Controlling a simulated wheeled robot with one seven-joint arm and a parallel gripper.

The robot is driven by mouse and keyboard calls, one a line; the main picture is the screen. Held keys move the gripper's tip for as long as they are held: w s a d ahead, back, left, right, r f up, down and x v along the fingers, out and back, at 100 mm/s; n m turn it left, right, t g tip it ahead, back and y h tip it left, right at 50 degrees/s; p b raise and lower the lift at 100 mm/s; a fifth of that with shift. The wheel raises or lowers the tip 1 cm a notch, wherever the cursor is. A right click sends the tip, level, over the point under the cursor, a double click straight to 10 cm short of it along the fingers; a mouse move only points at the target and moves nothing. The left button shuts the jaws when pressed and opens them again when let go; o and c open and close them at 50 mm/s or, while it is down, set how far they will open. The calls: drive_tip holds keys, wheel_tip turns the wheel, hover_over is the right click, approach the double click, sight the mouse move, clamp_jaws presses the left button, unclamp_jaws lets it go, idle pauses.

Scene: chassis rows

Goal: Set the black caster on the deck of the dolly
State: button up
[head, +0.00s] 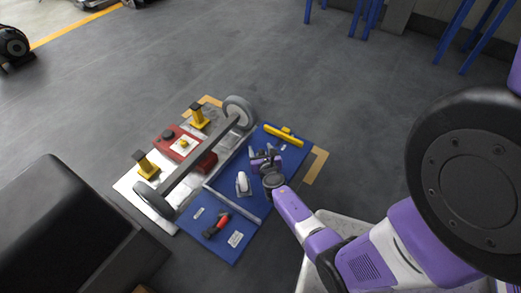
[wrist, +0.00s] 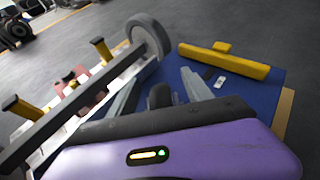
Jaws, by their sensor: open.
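My gripper (head: 265,158) is open, low over a blue panel (head: 272,140) in the head view. In the wrist view its two grey fingers (wrist: 162,92) are spread apart. A dark wheel, apparently the black caster (wrist: 160,97), shows between them; its lower part is hidden behind the purple gripper body. In the head view the caster is hard to tell from the gripper. I cannot be sure which part is the dolly; a white deck (head: 132,190) beside the panel carries a red box (head: 178,143), yellow posts (head: 148,166) and a long axle bar with grey wheels (head: 238,111).
On the blue panel lie a yellow bar (head: 284,135), a pale grey-white piece (head: 242,184), a grey rail (head: 232,204) and a red-and-black tool (head: 217,225). A dark box-like block (head: 65,225) stands at lower left.

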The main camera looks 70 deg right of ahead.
drive_tip(key=shift+r, duration=0.3)
drive_tip(key=s+a+r+m+t+y+p, duration=0.1)
drive_tip(key=s+a+r+m+y+p, duration=0.2)
drive_tip(key=a, duration=0.7)
drive_tip(key=s+a+r+m+t+y, duration=0.15)
drive_tip(key=s+a+r+m, duration=0.25)
drive_tip(key=a, duration=0.6)
drive_tip(key=s+a+r+m+t+y+p, duration=0.1)
drive_tip(key=s+a+r+m+y+p, duration=0.2)
drive_tip(key=a, duration=0.8)
drive_tip(key=s+a+r+m+t+y, duration=0.1)
drive_tip(key=s+a+r+m, duration=0.1)
drive_tip(key=r, duration=0.6)
drive_tip(key=s+a+r+m+t+y+b, duration=0.1)
drive_tip(key=s+a+r+m, duration=0.2)
drive_tip(key=r+m, duration=0.4)
drive_tip(key=s+a+r+m+t+y, duration=0.2)
drive_tip(key=a+r+m, duration=0.2)
drive_tip(key=r, duration=0.5)
drive_tip(key=shift+s+a+r+m, duration=0.25)
drive_tip(key=shift+a+r+m, duration=0.15)
drive_tip(key=shift+m, duration=0.3)
drive_tip(key=shift+r, duration=0.1)
